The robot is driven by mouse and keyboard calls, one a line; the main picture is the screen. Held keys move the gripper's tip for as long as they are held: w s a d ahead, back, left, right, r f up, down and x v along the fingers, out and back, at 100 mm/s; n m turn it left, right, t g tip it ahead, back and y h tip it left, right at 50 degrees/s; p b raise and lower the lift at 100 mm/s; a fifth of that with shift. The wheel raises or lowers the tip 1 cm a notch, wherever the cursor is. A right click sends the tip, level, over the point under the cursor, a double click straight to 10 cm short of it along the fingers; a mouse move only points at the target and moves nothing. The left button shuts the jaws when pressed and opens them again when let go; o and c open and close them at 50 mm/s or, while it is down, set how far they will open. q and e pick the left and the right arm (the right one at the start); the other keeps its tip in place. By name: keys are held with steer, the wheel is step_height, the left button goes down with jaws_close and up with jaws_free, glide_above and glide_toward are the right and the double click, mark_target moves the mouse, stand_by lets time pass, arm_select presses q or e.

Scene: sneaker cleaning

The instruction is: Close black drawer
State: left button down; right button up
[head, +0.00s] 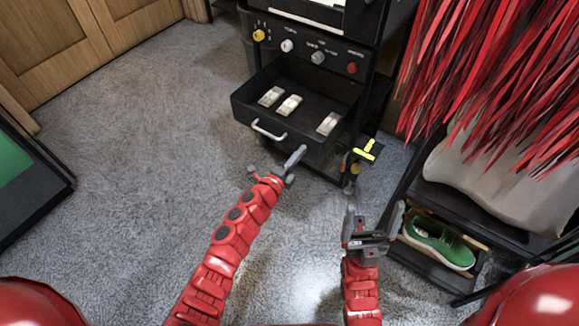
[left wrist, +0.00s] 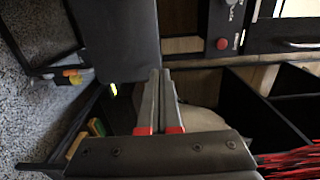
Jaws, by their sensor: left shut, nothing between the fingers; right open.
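The black drawer (head: 248,117) is pulled out of the black cabinet in the head view. It has a light metal handle (head: 268,132) on its front and 3 small pale items inside. My left gripper (head: 300,153) is shut and empty, close to the right end of the drawer front; I cannot tell if it touches. In the left wrist view its fingers (left wrist: 161,76) are together, beside a dark flat panel (left wrist: 115,38) that looks like the drawer front. My right gripper (head: 376,218) is open and empty, lower right of the drawer, above the floor.
A row of knobs, with a red one (head: 351,68) at the right, sits above the drawer. A yellow-and-black object (head: 366,151) is right of the drawer. A green shoe (head: 438,243) lies on a low shelf at right, below red strands (head: 490,70). Grey carpet (head: 140,150) at left is clear.

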mark_target(312, 139)
arm_select(q)
steer(key=x, duration=0.3)
steer(key=shift+w+f+b, duration=0.1)
steer(key=shift+w+b, duration=0.05)
steer(key=shift+b, duration=0.2)
steer(key=shift+w+d, duration=0.2)
steer(key=shift+w, duration=0.05)
